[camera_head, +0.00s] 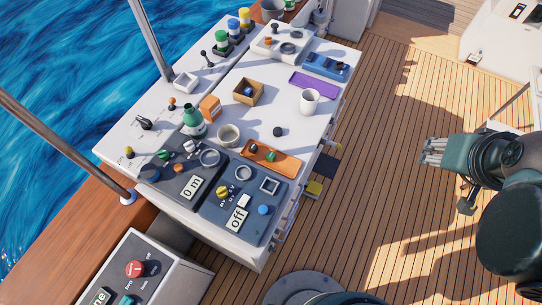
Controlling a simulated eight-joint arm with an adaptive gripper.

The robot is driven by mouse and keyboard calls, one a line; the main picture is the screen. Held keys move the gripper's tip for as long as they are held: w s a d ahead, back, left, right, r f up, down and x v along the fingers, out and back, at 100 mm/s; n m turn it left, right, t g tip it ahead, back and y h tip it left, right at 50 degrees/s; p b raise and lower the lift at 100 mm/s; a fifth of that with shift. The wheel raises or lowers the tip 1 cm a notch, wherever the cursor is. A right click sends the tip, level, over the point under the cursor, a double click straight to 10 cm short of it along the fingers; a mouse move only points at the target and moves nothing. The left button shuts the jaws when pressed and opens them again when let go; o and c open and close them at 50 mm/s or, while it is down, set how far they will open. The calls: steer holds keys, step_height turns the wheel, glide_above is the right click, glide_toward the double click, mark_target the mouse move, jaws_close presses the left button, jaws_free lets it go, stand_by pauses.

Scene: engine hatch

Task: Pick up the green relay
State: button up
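I cannot tell for sure which thing is the green relay. A small dark green piece (258,153) sits in an orange tray (284,166) near the middle of the white console. My gripper (430,152) is at the right, over the deck, pointing left. It is well apart from the console and nothing shows in it. Its finger opening is too small to judge.
The white console top (285,118) also holds a white mug (309,103), a wooden box (240,98), an orange block (209,107), a grey bowl (228,135) and a purple tray (314,84). Open wooden deck (385,120) lies between console and gripper. A metal pole (60,145) crosses the left.

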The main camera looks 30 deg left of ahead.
steer(key=w+a+f+n+g+y, duration=0.1)
steer(key=w+a+f+n, duration=0.1)
steer(key=a, duration=0.4)
steer(key=w+a+f+n+g, duration=0.1)
steer(key=w+a+n, duration=0.15)
steer(key=a, duration=0.25)
steer(key=n+g+h, duration=0.1)
steer(key=n+g, duration=0.4)
steer(key=n, duration=0.7)
glide_above(272, 155)
steer(key=f, duration=1.9)
steer(key=shift+w+d+f+b, duration=0.2)
steer(key=shift+d+f+b, duration=0.1)
steer(key=shift+b, duration=0.1)
steer(key=shift+s+a+f, duration=0.15)
steer(key=shift+a+f, duration=0.05)
steer(key=shift+a, duration=0.05)
steer(key=shift+f, duration=1.3)
steer(key=shift+f, duration=2.6)
